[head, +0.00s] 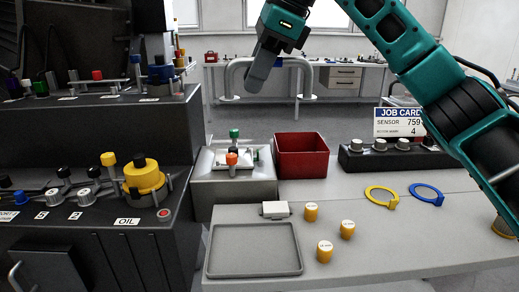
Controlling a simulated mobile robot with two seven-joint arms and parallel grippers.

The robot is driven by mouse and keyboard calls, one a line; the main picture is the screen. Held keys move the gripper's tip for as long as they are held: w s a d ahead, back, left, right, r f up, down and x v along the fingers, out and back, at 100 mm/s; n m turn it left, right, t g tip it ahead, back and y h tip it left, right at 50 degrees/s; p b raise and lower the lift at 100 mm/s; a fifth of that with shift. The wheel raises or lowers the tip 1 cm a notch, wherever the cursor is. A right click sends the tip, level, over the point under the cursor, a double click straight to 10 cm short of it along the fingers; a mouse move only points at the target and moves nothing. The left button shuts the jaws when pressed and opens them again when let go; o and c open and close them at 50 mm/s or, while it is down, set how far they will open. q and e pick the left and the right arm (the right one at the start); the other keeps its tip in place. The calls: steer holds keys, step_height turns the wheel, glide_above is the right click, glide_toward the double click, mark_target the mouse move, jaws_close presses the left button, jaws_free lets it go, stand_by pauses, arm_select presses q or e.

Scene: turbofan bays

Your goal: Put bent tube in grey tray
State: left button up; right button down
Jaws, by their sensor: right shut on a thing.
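The bent tube (299,66) is a pale grey inverted U with a flared foot at each end. It hangs in the air in the upper middle of the head view, in front of the far workbench. My right gripper (262,72) comes down from above and is shut on it, left of its middle; the fingers partly cover it. The grey tray (254,249) lies flat and empty on the near grey bench, well below the tube. My left gripper is out of view.
A red bin (301,156) stands behind the tray. Yellow (381,196) and blue (426,195) rings lie at right. A dark console (95,225) with knobs rises at left.

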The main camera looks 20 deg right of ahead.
steer(key=s+a+f+b, duration=0.1)
steer(key=f, duration=0.8)
steer(key=s+a+f+b, duration=0.1)
steer(key=f, duration=0.9)
steer(key=s+a+f+b, duration=0.1)
steer(key=a+f+b, duration=0.1)
steer(key=f, duration=0.8)
steer(key=shift+s+f, duration=0.15)
steer(key=shift+s, duration=0.2)
steer(key=shift+a, duration=0.1)
steer(key=shift+f, duration=0.15)
steer(key=c, duration=1)
jaws_free()
